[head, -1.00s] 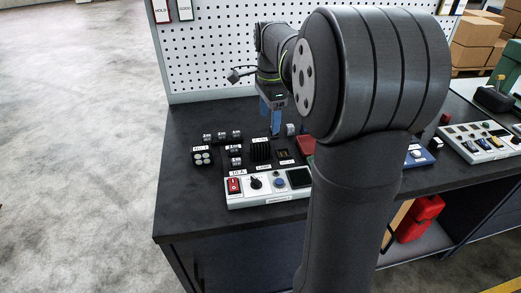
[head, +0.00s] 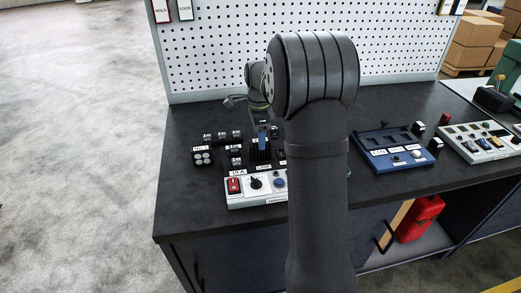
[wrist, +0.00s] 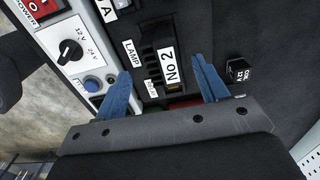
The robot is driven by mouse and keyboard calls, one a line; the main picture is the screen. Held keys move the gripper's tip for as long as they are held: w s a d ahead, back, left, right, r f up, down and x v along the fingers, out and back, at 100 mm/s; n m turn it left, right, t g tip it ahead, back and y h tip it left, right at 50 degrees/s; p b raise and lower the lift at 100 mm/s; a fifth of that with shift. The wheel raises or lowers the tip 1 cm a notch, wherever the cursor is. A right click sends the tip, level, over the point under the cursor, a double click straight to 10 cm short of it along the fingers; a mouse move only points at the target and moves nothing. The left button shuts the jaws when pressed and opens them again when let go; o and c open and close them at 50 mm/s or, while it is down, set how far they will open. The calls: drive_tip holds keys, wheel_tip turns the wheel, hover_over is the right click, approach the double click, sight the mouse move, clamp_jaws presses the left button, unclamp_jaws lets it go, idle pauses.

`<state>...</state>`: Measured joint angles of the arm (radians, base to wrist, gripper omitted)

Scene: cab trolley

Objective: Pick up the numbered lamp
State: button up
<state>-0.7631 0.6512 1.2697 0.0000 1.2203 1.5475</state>
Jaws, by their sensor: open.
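A black finned block (wrist: 150,68) with a white "No 2" label (wrist: 170,64) lies between my gripper's blue fingers in the wrist view. My gripper (wrist: 161,70) is open, with a finger on either side and a gap to each. A "LAMP" label (wrist: 132,53) is beside the block; I cannot tell for sure that the block is the lamp. In the head view my gripper (head: 262,140) is over the finned block (head: 260,154), partly covering it. Another black block (head: 202,157) with round grey caps and a number label stands to the left.
A white control panel (head: 240,204) with a red switch and knob lies in front. Small labelled black cubes (head: 222,135) stand behind and left. A blue tray (head: 375,145) is to the right. A pegboard (head: 210,50) closes the back. My arm hides the bench middle.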

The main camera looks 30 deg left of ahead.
drive_tip(key=shift+w+f, duration=0.15)
drive_tip(key=shift+f, duration=1.45)
drive_tip(key=shift+w+f, duration=0.15)
drive_tip(key=shift+f, duration=1.4)
drive_tip(key=shift+c, duration=0.3)
drive_tip(key=c, duration=1.3)
drive_tip(key=shift+r, duration=0.1)
drive_tip(key=shift+c, duration=0.2)
